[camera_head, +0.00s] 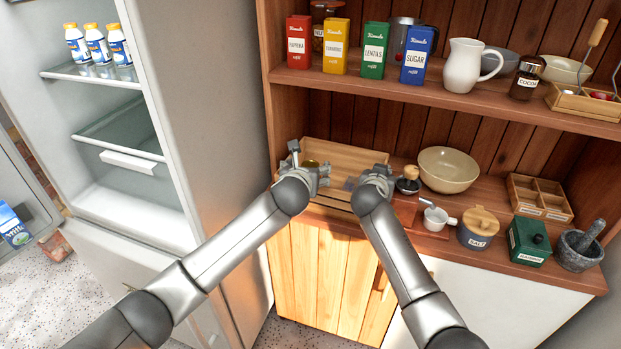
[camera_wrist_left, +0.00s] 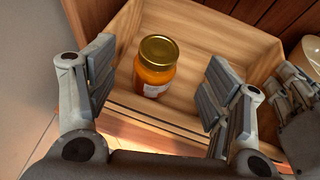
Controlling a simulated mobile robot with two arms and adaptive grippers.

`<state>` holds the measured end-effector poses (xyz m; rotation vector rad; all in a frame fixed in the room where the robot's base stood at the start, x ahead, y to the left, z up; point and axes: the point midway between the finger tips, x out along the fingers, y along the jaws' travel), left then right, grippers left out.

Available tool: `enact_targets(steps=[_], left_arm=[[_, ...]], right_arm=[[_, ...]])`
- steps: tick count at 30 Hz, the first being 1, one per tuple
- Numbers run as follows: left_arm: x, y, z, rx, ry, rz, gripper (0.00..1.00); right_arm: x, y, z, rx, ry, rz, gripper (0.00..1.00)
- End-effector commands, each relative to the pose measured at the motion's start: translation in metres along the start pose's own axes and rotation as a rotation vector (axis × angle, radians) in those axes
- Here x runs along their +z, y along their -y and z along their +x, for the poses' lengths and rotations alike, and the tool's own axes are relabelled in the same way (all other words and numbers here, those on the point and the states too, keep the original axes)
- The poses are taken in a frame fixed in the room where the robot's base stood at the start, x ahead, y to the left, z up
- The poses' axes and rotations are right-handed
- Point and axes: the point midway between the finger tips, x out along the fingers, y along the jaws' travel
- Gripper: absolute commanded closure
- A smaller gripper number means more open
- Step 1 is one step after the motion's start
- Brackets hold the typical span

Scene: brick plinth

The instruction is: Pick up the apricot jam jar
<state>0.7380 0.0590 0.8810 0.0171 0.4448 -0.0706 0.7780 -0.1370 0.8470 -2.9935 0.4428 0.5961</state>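The apricot jam jar (camera_wrist_left: 155,72) has orange contents, a gold lid and a pale label. It stands upright in a wooden crate (camera_wrist_left: 215,25) in the left wrist view.
The upper shelf (camera_head: 440,95) with tins and a white jug overhangs the counter. The open fridge (camera_head: 200,110) is at left.

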Motion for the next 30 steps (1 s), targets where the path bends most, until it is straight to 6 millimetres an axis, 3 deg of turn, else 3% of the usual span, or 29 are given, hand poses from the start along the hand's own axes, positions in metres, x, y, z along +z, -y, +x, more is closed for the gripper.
enact_targets(steps=[15, 27, 30], left_arm=[[-0.007, -0.001, 0.05, 0.004, -0.014, -0.004, 0.28], [-0.009, -0.002, 0.056, 0.004, -0.015, -0.003, 0.28], [-0.009, -0.002, 0.056, 0.004, -0.016, -0.003, 0.39]], right_arm=[[-0.001, 0.0, 0.0, 0.0, -0.001, 0.0, 1.0], [-0.002, 0.0, 0.0, 0.0, -0.005, -0.001, 1.0], [-0.003, 0.0, 0.0, 0.0, -0.005, -0.001, 1.0]])
